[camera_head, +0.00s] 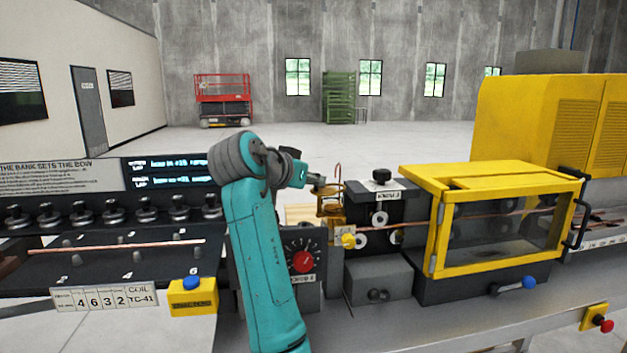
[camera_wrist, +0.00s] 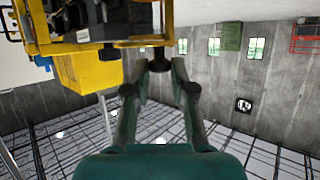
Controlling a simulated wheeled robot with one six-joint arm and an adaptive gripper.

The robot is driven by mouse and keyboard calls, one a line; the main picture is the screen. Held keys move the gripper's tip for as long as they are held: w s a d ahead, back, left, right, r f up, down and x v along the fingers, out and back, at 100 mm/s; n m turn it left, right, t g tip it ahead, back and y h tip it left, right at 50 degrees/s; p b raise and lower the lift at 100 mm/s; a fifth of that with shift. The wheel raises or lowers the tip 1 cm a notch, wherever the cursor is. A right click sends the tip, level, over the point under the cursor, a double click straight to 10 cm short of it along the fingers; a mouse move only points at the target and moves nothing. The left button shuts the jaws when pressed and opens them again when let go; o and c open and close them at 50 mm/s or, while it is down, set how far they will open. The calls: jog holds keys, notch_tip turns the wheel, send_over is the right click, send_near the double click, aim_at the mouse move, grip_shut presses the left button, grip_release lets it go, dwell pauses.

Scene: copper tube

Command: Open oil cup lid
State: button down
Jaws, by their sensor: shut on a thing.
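A brass-coloured oil cup (camera_head: 331,206) stands on the machine just left of the black block, with a thin copper piece rising beside it. My gripper (camera_head: 317,182) reaches the top of the cup from the left; its fingers are small and partly hidden there. In the wrist view my gripper (camera_wrist: 160,66) has both fingers closed in around a small dark round piece, which I take to be the oil cup lid (camera_wrist: 158,64). I cannot tell whether the lid is raised.
A black block with a knob (camera_head: 381,176) stands close right of the cup. A yellow-framed guard (camera_head: 505,220) is farther right. A dial with a red knob (camera_head: 303,261) sits below my gripper. A copper tube (camera_head: 120,246) lies at left.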

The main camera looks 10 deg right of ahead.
dwell(0.4)
jog(key=c, duration=1)
grip_release()
jog(key=v, duration=1.2)
jog(key=shift+w, duration=0.1)
